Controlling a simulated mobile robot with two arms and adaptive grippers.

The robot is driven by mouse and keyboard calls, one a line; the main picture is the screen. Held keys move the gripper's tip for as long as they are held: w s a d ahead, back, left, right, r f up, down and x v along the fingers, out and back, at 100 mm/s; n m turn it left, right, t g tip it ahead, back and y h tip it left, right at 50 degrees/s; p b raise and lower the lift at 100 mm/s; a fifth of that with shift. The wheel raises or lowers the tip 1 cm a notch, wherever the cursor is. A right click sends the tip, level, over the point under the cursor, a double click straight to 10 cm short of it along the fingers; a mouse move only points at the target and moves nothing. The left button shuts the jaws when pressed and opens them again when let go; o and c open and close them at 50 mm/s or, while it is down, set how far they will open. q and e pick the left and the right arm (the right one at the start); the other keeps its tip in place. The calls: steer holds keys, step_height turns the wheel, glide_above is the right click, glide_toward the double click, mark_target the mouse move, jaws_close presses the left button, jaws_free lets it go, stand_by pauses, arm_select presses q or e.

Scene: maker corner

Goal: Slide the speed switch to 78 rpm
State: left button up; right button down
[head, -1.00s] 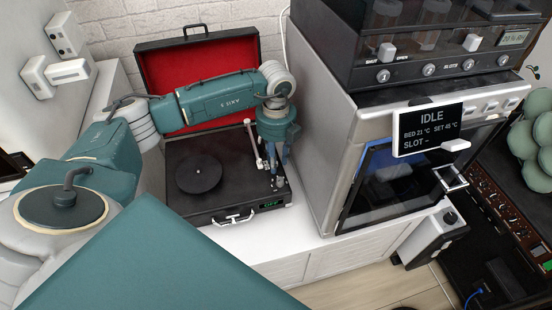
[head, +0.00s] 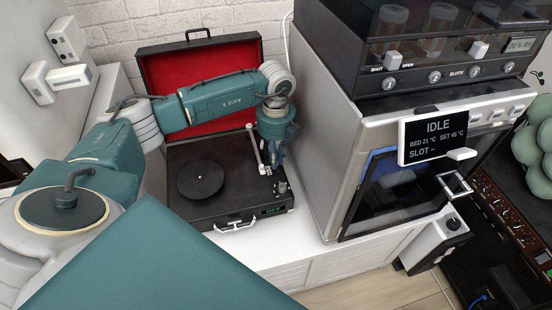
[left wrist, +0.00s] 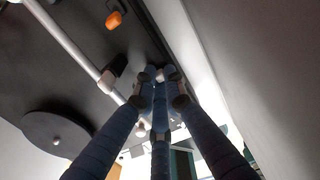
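The black record player (head: 225,210) stands on a white counter with its red-lined lid open. Its platter (head: 200,179) is bare, and the pale tonearm (head: 254,146) lies to its right. A small green display (head: 271,211) glows at the front right; its text is too small to read surely. My left gripper (head: 278,168) points down over the right side of the deck. In the left wrist view its fingertips (left wrist: 160,88) are drawn together by the tonearm (left wrist: 75,45), with nothing clearly held. An orange knob (left wrist: 113,20) shows there too. I cannot make out the speed switch. My right gripper is out of view.
A grey machine (head: 325,130) with an IDLE screen (head: 434,137) stands close on the right of the record player. The open lid (head: 205,90) rises behind my left arm. Some bare counter (head: 265,250) lies in front.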

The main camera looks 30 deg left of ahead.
arm_select(q)
steer(key=o, duration=0.4)
steer(key=shift+w+a+r, duration=0.15)
steer(key=shift+w, duration=0.15)
step_height(320, 180, up, 12)
steer(key=shift+f, duration=0.1)
stand_by(0.5)
